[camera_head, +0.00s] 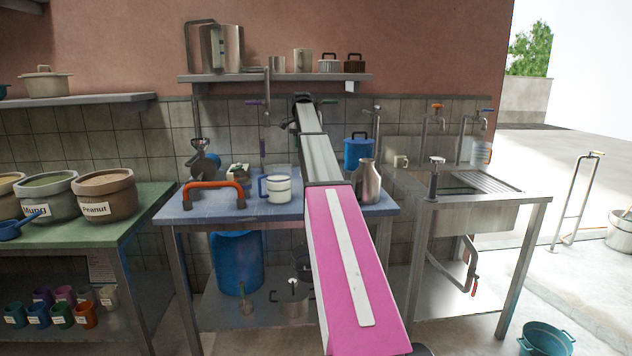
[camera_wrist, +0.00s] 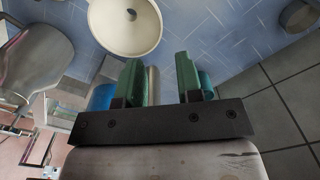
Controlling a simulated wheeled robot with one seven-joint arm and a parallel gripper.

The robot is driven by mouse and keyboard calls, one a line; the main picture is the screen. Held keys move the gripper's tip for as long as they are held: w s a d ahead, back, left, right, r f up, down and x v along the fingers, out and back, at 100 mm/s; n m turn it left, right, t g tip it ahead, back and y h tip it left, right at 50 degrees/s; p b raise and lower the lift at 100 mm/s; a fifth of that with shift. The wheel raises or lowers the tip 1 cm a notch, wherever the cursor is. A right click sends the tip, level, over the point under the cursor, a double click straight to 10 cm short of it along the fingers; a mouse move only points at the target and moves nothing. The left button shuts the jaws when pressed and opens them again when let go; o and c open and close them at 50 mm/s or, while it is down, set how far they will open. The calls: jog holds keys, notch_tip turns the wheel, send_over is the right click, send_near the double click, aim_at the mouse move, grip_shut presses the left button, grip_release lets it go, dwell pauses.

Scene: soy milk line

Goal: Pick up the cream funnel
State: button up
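The cream funnel (camera_wrist: 125,27) shows in the wrist view at the top, as a round pale bowl with a small dark hole, over the blue tabletop. It is cut off by the picture's top edge. My gripper (camera_wrist: 159,78) has two green fingers with a clear gap between them. The funnel lies beyond the fingertips, a little to the left, and is not between them. In the head view I cannot make out the funnel, and my fingers are hidden behind my pink and grey arm.
The blue table (camera_head: 225,212) holds a white mug (camera_head: 278,188), an orange-red handle (camera_head: 212,185) and a metal jug (camera_head: 368,182). A blue lidded pot (camera_head: 357,153) stands behind the jug. A sink (camera_head: 465,200) is to the right. A loaded shelf (camera_head: 275,77) hangs above.

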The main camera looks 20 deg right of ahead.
notch_tip(320, 180, down, 10)
jog(key=shift+s+d+f, duration=0.15)
jog(key=shift+f, duration=0.1)
grip_shut()
dwell(0.3)
dwell(1.4)
